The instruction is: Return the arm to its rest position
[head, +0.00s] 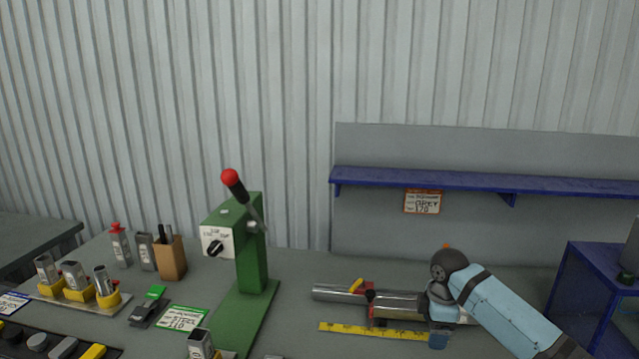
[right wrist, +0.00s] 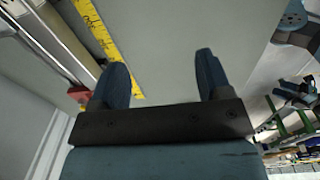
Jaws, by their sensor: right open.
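My right arm comes in from the lower right of the head view, light blue with a dark grey joint. My right gripper (head: 438,338) is low over the table beside the yellow measuring tape. In the right wrist view its two dark blue fingers (right wrist: 160,62) stand apart with nothing between them. Part of the metal tube (head: 338,293) and its rail are hidden behind my wrist. My left gripper does not show in the head view.
A red clamp piece (head: 370,298) sits at the tube, near the yellow tape (head: 366,331). A green lever press (head: 250,245) stands mid-table. A blue shelf (head: 480,182) runs along the back; a blue stand (head: 590,295) is at the right. Yellow holders (head: 80,292) stand at the left.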

